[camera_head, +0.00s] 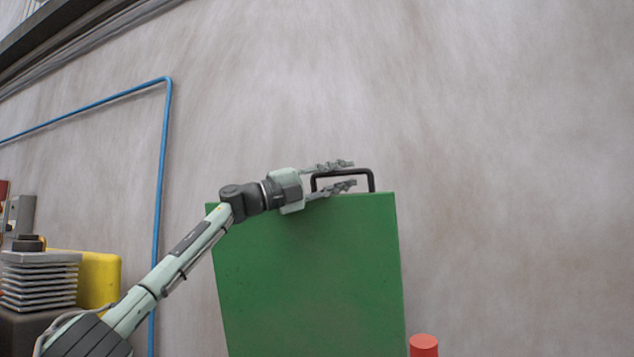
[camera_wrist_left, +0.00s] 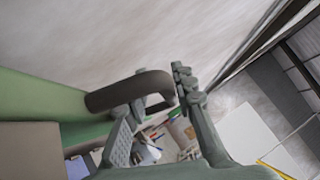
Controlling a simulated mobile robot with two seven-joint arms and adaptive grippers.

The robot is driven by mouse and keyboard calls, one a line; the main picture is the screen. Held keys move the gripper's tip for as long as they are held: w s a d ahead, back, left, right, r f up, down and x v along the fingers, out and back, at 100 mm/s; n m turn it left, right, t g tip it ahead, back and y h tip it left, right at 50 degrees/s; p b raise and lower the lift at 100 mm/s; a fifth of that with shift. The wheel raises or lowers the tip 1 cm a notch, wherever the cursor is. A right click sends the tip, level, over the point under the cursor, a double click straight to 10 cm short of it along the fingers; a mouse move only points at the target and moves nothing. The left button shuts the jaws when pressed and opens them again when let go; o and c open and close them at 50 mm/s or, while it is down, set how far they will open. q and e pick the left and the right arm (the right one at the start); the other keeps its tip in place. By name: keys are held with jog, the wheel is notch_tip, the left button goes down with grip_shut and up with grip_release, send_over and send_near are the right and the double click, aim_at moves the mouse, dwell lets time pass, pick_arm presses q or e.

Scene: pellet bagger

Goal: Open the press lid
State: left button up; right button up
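The press lid (camera_head: 310,275) shows as a large green panel, its broad face toward the head camera and its lower end cut off by the frame. A black bar handle (camera_head: 372,183) stands on its top edge. My left gripper (camera_head: 345,175) is at the left part of this handle, one finger above the bar and one below in the picture. In the left wrist view the handle (camera_wrist_left: 125,92) reaches between the spread fingers (camera_wrist_left: 155,118), with gaps visible. The green panel (camera_wrist_left: 40,97) shows at the left there. My right gripper is not in view.
A red cylinder (camera_head: 424,346) stands at the panel's lower right. A yellow block (camera_head: 99,278) and a finned grey unit (camera_head: 40,283) are at the lower left. A blue pipe (camera_head: 160,180) runs along the grey wall.

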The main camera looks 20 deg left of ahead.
pick_arm(q)
jog(key=v, duration=0.8)
jog(key=shift+w+a, duration=0.2)
jog(key=shift+a, duration=0.1)
jog(key=shift+s+f, duration=0.1)
jog(key=shift+f, duration=0.05)
jog(key=s+a+b, duration=0.1)
jog(key=s+a, duration=0.5)
jog(key=shift+f, duration=0.25)
jog(key=shift+a, duration=0.1)
